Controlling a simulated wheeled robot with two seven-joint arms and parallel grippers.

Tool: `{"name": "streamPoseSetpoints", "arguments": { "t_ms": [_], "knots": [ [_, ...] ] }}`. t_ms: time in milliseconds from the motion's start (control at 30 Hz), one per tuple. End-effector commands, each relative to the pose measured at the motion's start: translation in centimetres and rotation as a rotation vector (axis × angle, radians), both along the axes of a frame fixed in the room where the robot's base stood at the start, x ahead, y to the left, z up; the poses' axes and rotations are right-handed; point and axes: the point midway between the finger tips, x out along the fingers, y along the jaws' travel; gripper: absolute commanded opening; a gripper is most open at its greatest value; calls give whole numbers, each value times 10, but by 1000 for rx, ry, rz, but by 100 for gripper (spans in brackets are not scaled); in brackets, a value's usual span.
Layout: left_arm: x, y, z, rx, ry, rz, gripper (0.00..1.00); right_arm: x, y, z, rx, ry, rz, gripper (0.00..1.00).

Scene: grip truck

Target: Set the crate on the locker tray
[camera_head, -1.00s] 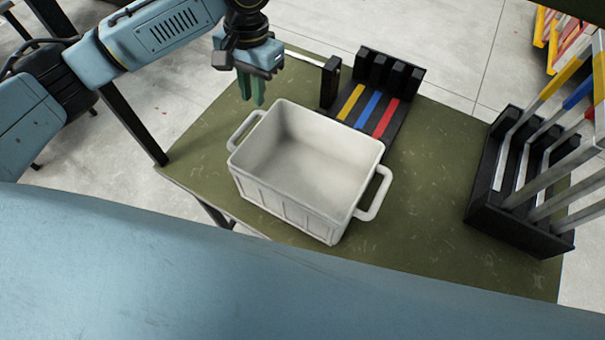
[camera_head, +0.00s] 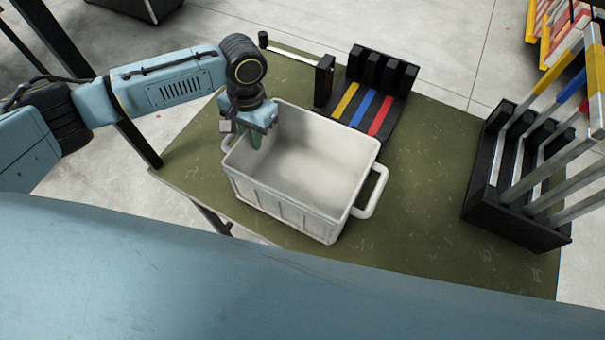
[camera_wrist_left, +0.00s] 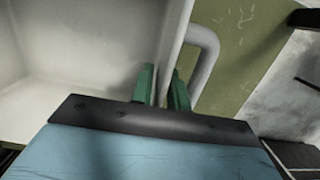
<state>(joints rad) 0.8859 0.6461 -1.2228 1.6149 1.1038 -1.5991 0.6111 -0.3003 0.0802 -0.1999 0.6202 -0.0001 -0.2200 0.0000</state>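The white crate (camera_head: 300,205) stands upright and empty on the green table (camera_head: 425,225). Its right handle (camera_head: 373,190) is clear; its left handle is mostly hidden behind my gripper in the head view. My left gripper (camera_head: 255,140) points down at the crate's left rim. In the left wrist view its green fingers (camera_wrist_left: 162,88) are apart, one on the inner side of the crate wall (camera_wrist_left: 175,35) and one on the side of the handle (camera_wrist_left: 207,55). I cannot tell whether they touch it. I cannot make out a locker tray. My right gripper is not in view.
A black rack with yellow, blue and red strips (camera_head: 367,105) sits behind the crate. A black slotted stand (camera_head: 515,215) holding several long bars is at the table's right. The table between crate and stand is clear.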

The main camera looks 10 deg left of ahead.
Motion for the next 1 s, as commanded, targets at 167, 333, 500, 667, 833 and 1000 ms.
{"name": "streamPoseSetpoints", "arguments": {
  "t_ms": [167,333,500,667,833,1000],
  "knots": [
    [-1,0,-6,-1,-1,-1,16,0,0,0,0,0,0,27],
    [-1,0,-6,-1,-1,-1,11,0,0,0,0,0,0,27],
    [-1,0,-6,-1,-1,-1,0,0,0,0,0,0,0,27],
    [-1,0,-5,0,-1,-1,0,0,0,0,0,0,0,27],
    [-1,0,-5,0,-1,-1,0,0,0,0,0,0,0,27],
    [-1,0,-5,0,-1,-1,0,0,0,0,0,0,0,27]
  ]
}}
